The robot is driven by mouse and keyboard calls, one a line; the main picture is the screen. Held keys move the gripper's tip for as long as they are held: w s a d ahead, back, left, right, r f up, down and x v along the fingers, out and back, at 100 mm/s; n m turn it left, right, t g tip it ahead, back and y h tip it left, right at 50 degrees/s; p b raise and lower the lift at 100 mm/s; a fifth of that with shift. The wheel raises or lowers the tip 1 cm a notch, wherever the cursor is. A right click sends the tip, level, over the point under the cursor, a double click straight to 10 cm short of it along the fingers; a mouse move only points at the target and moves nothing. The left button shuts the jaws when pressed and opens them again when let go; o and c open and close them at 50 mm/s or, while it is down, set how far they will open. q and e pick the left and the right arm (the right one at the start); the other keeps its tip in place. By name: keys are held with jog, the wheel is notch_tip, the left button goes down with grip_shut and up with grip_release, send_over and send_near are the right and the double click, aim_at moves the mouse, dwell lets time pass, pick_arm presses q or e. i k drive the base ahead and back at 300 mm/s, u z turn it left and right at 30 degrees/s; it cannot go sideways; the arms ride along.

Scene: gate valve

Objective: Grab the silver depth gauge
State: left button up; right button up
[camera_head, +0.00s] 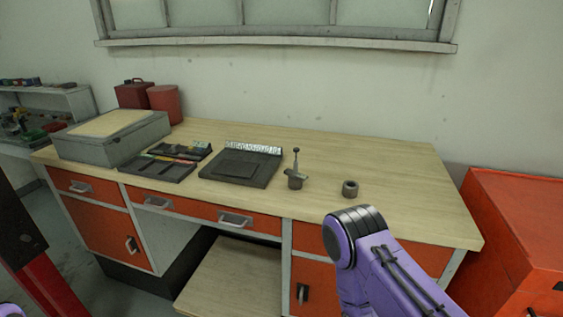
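A small silver-grey tool with an upright thin stem and a ball top, which looks like the depth gauge (296,171), stands on the workbench right of the centre. It has a flat crosspiece and a round lower part; I cannot tell whether that lower part is a separate piece. Nothing of mine touches it. My purple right arm reaches in from the bottom right, in front of the bench edge, but its gripper does not show. Only a sliver of purple shows in the bottom left corner, and my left gripper is out of view.
A dark metal ring (350,188) lies right of the gauge. A black case (240,168) and a dark tool tray (158,170) lie to its left. A grey box (85,143) and red cans (165,103) stand farther left. The wooden bench top (408,195) is clear at right, beside an orange cabinet (530,225).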

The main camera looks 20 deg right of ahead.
aim_at(294, 174)
jog(key=i, duration=0.3)
jog(key=z, duration=1.05)
